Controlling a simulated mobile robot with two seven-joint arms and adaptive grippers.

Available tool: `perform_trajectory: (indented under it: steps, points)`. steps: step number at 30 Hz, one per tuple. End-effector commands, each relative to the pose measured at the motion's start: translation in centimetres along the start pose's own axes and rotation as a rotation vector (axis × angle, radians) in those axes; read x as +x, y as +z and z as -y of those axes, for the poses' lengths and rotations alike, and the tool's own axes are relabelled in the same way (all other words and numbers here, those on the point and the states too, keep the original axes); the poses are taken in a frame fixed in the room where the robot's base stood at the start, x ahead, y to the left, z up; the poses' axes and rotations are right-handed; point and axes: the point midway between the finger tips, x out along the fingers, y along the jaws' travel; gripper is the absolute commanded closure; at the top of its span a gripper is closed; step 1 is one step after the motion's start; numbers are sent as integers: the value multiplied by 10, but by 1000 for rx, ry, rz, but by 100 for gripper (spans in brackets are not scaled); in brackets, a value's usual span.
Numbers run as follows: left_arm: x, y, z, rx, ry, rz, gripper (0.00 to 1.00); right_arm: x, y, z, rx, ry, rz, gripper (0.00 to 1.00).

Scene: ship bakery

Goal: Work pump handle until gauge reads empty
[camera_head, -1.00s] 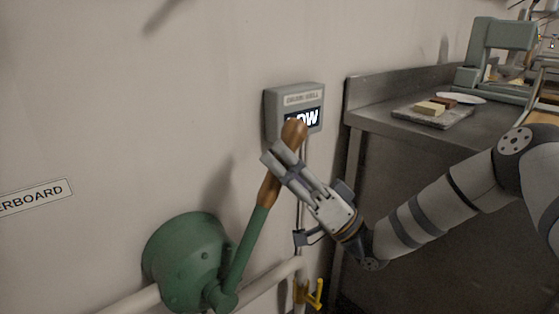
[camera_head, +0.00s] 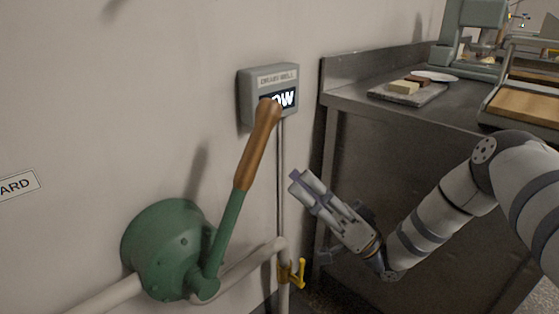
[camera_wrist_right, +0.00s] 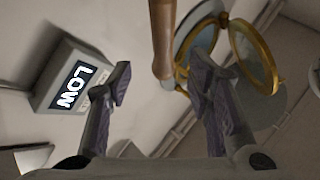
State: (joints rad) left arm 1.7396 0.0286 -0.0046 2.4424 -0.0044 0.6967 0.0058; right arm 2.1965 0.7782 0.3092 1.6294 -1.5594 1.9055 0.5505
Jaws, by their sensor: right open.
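The green wall pump (camera_head: 170,245) has a lever with a brown wooden pump handle (camera_head: 256,150), which stands up and leans a little right. The grey gauge box (camera_head: 251,98) is on the wall behind the handle's top. Its display is partly covered in the head view; in the right wrist view the gauge display (camera_wrist_right: 72,87) reads LOW. My right gripper (camera_head: 303,184) is open and empty, to the right of the handle and apart from it. In the right wrist view the handle (camera_wrist_right: 163,40) shows beyond the fingers. My left gripper is not in view.
A steel counter (camera_head: 345,80) stands at the right with a small board (camera_head: 425,97) of blocks and a green-grey machine (camera_head: 470,30). Pipes run along the wall by the pump, with a yellow valve lever (camera_head: 299,275) below my right gripper.

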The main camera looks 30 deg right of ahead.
Motion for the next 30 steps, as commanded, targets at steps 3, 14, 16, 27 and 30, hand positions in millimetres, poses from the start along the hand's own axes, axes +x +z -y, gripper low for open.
perform_trajectory:
  steps: [3,14,16,27,30]
  points:
    - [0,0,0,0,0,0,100,-11,0,0,0,0,1,54]
    - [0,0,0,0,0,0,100,-13,0,0,0,-1,1,54]
    - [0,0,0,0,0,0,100,-13,0,0,0,-1,1,54]
    - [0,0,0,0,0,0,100,-13,0,0,1,-1,1,54]
    - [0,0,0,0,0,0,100,-13,0,0,1,-1,1,54]
